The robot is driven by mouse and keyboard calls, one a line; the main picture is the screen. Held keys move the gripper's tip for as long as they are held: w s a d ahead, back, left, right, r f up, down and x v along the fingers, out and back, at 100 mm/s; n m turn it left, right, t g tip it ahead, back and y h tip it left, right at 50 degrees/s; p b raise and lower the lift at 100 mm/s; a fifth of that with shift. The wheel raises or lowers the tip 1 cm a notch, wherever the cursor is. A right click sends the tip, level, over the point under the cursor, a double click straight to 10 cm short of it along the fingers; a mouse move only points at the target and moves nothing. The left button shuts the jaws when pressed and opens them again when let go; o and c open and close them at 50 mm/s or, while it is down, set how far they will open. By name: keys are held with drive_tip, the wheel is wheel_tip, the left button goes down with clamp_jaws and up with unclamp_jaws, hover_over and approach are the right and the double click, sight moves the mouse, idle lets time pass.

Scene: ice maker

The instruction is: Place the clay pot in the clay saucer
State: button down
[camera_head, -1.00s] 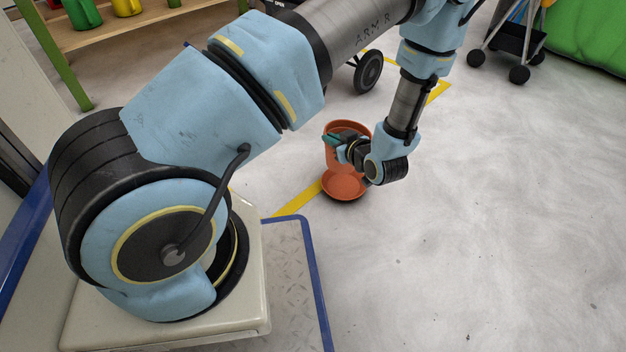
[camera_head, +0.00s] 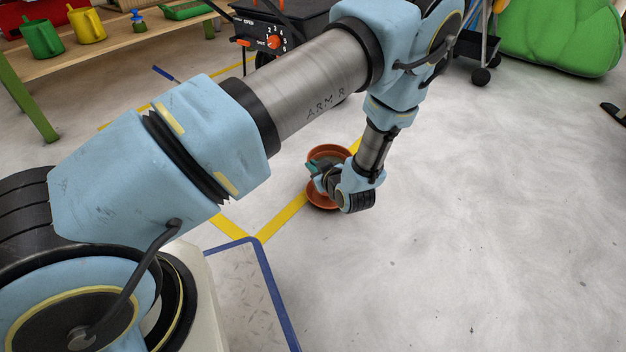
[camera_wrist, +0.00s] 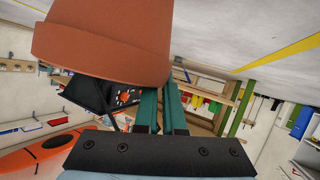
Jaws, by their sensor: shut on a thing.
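The orange-brown clay pot (camera_head: 330,149) is upright, its open rim facing up in the head view. My gripper (camera_head: 317,166) is shut on the pot's wall at the rim. In the wrist view the pot (camera_wrist: 105,38) fills the upper left, at the tips of my gripper's teal fingers (camera_wrist: 162,98). The clay saucer (camera_head: 317,204) lies on the floor directly below the pot, with its left and front edge showing. My wrist hides most of the pot's lower part, so I cannot tell whether its base touches the saucer.
Yellow floor tape (camera_head: 280,218) runs beside the saucer. A wooden bench (camera_head: 110,38) with watering cans stands at the back left.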

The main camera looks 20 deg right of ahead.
drive_tip(key=shift+f+b, duration=0.8)
drive_tip(key=shift+f, duration=1.1)
drive_tip(key=c, duration=1)
unclamp_jaws()
